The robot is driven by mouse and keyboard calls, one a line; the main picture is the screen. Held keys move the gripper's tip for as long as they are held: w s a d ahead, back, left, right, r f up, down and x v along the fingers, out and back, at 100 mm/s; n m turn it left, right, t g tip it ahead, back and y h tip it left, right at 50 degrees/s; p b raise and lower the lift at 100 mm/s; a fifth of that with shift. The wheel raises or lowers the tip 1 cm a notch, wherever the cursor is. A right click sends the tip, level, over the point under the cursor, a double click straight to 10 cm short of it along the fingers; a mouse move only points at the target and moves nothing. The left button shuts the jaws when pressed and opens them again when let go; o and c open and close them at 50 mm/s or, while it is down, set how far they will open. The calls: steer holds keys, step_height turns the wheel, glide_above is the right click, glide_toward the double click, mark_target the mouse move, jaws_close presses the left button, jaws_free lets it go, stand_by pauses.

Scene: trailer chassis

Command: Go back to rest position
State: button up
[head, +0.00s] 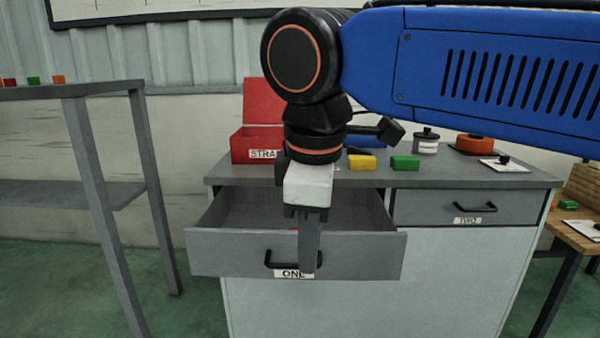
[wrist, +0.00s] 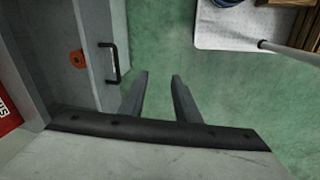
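My gripper (head: 309,268) points down in front of the open drawer labelled ONE (head: 225,252). In the wrist view, my gripper (wrist: 160,76) has its two fingers apart with only green floor showing between them. The black drawer handle (wrist: 114,62) is left of the fingers there, outside the gap. In the head view the gripper covers part of the handle (head: 282,262). An orange piece (wrist: 77,59) lies inside the drawer, mostly hidden in the head view. My blue arm reaches in from the upper right.
A red box (head: 262,105), yellow block (head: 361,162), green block (head: 405,162), grey canister (head: 426,142) and orange round item (head: 475,143) stand on the cabinet top (head: 450,178). Drawer TWO (head: 430,208) is shut. A grey shelf (head: 70,90) stands left and a wooden table (head: 575,235) right.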

steer(key=w+d+f+m, duration=0.3)
steer(key=d+f+m, duration=0.6)
steer(key=d, duration=0.6)
steer(key=s+d+f+m+t, duration=0.1)
steer(key=s+d+f+m, duration=0.1)
steer(key=d+f, duration=0.4)
steer(key=s+d+f+m+t, duration=0.1)
steer(key=s+d+f+m, duration=0.1)
steer(key=d+f+m, duration=0.3)
step_height(320, 180, down, 3)
steer(key=shift+s+d+r+t, duration=0.1)
steer(key=shift+s+d+t, duration=0.2)
steer(key=shift+d, duration=0.45)
steer(key=shift+w+a, duration=0.1)
